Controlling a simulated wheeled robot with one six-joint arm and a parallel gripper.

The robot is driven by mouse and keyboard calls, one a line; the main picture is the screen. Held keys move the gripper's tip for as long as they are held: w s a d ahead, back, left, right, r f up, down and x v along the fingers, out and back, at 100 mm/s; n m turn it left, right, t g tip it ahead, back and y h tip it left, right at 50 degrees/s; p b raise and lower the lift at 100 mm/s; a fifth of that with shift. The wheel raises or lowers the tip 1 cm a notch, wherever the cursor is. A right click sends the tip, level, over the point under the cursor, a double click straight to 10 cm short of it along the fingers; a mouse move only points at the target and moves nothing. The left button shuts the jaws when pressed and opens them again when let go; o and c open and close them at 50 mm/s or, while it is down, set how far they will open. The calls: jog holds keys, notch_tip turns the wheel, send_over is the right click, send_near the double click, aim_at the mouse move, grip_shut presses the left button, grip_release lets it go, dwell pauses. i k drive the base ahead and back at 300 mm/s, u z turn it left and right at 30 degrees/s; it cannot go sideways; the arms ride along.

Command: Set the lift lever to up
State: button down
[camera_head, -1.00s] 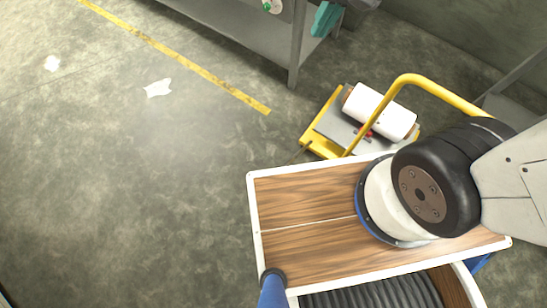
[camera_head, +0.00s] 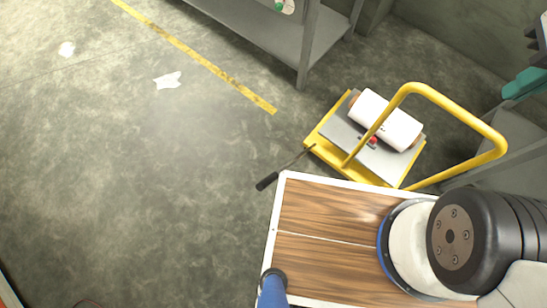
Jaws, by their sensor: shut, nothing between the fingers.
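A yellow lift cart (camera_head: 320,148) with a grey platform and a tall yellow push handle stands on the floor right of the middle. The lift lever (camera_head: 267,181) is a thin rod with a black grip, sticking out from the cart's lower left corner towards the lower left, just beyond my wooden deck. Whether it stands up or down I cannot tell.
A white roll (camera_head: 388,118) lies on the cart's platform beside a small red knob (camera_head: 373,140). A grey bench (camera_head: 325,35) stands behind, and another grey surface (camera_head: 505,150) is at the right. A yellow floor line (camera_head: 200,62) and white scraps (camera_head: 167,81) lie on open floor at left.

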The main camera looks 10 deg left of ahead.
aim_at(269, 179)
jog(key=k, duration=0.75)
jog(key=u, duration=0.85)
